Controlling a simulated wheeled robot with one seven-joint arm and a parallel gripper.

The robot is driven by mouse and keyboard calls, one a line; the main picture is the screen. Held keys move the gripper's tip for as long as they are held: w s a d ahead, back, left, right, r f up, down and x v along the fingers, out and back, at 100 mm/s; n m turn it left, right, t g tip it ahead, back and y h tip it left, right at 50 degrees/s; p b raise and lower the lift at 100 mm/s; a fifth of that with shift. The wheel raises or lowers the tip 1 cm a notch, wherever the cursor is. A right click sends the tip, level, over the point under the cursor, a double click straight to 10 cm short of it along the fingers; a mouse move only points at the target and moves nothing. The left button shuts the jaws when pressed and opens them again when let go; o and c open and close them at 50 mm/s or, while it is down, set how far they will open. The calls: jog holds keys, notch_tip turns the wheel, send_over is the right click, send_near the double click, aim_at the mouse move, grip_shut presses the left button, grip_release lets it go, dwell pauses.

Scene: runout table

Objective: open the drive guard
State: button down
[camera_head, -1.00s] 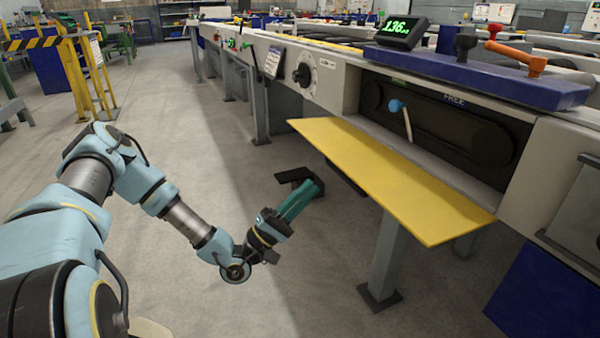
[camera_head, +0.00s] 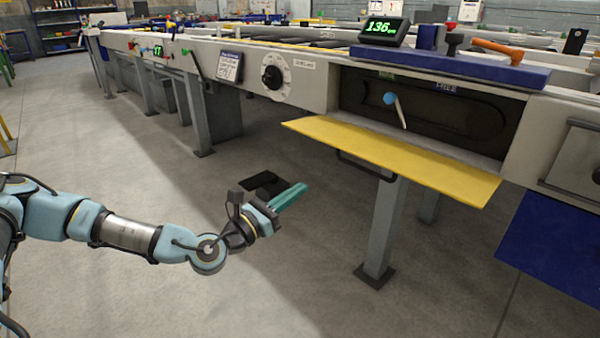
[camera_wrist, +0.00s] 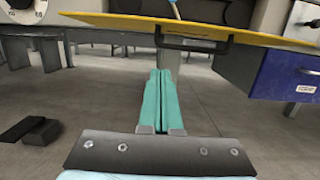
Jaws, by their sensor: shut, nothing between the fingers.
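The drive guard (camera_head: 400,158) is a yellow flap hinged along the front of the machine. It hangs down and outward, close to level, and the dark recess behind it (camera_head: 430,108) is exposed, with a belt and a blue-knobbed lever (camera_head: 392,100). The guard also shows at the top of the wrist view (camera_wrist: 200,30), with its black handle (camera_wrist: 192,44) on the underside. My gripper (camera_head: 303,187) has teal fingers, shut and empty. It is apart from the guard, to its left and lower in the head view. In the wrist view the fingers (camera_wrist: 160,75) point toward the support leg below the guard.
A grey table leg (camera_head: 383,225) stands beneath the guard. A blue cabinet (camera_head: 550,245) is at the lower right. A dial (camera_head: 272,77) and a lit display (camera_head: 384,30) are on the machine. Open floor (camera_head: 250,280) lies around my gripper.

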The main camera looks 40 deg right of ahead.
aim_at(332, 145)
jog(key=d+r, duration=0.5)
jog(key=d, duration=0.4)
jog(key=shift+d+r+b, duration=0.25)
jog(key=shift+d+b, duration=0.05)
jog(key=shift+b, duration=0.15)
jog(key=r+p, duration=0.2)
jog(key=p, duration=0.1)
jog(key=shift+y, duration=0.3)
jog(key=r+y+p, duration=0.1)
jog(key=p, duration=0.2)
jog(key=r+p, duration=0.1)
jog(key=p, duration=0.2)
jog(key=r+y+p, duration=0.1)
jog(key=p, duration=0.2)
jog(key=shift+w+d+r+y, duration=0.1)
jog(key=shift+d+r+y, duration=0.2)
jog(key=shift+r, duration=0.05)
jog(key=shift+f, duration=0.1)
